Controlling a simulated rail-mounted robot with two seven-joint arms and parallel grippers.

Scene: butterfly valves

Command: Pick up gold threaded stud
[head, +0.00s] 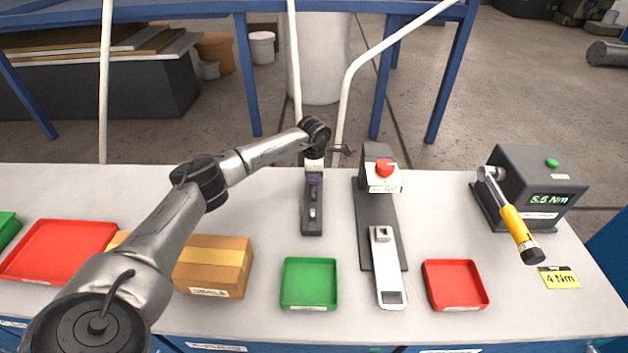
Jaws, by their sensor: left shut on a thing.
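I cannot tell a gold threaded stud apart anywhere in this view. A cardboard box (228,255) with a label stands left of the green tray, partly hidden by my arm. My right gripper is not in view.
A green tray (309,284) and a red tray (455,286) sit near the front. Between them is the dark press base (375,225) with a red button (384,168). A torque tester (540,180) and yellow-handled wrench (516,225) stand right. A larger red tray (60,248) lies left.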

